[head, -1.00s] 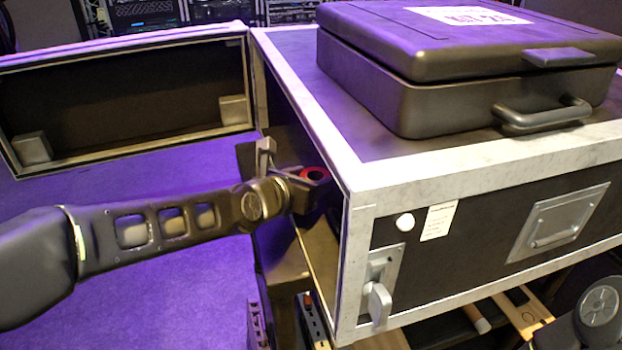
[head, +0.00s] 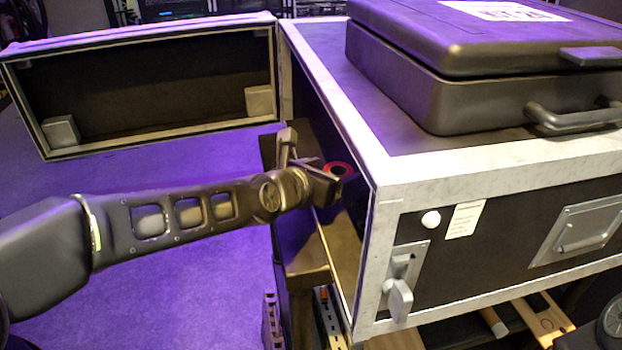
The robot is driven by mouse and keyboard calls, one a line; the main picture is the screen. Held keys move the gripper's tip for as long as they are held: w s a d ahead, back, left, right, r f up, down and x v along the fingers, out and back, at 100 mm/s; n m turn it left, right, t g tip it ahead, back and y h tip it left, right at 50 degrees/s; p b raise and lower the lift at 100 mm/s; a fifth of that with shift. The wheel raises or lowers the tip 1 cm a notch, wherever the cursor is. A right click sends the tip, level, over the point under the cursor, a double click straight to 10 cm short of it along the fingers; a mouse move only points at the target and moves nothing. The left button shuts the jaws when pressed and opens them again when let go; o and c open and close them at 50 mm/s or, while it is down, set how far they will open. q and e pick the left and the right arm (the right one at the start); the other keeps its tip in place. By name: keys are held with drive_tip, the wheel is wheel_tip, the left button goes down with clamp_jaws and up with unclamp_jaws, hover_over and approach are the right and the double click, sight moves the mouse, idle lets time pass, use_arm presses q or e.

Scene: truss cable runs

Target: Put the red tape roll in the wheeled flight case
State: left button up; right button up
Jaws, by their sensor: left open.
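The flight case (head: 455,160) is a large dark box with pale metal edging, and its left end is open. The red tape roll (head: 340,169) shows as a small red ring with a dark middle, just inside that open end. My left gripper (head: 324,181) is at the opening with its jaws open, right beside the roll on its left. Whether a finger touches the roll, and what lies under the roll, I cannot tell. The case's wheels are hidden. My right gripper is not in view.
A dark lidded case (head: 480,75) with a handle sits on top of the flight case. An open panel (head: 150,95) with pale edging stands at the left. Wooden pieces (head: 540,318) lie low at the bottom right.

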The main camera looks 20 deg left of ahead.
use_arm(q)
drive_tip(key=v, duration=1.1)
drive_tip(key=shift+s+b, duration=0.1)
drive_tip(key=shift+b, duration=0.25)
drive_tip(key=shift+f, duration=0.1)
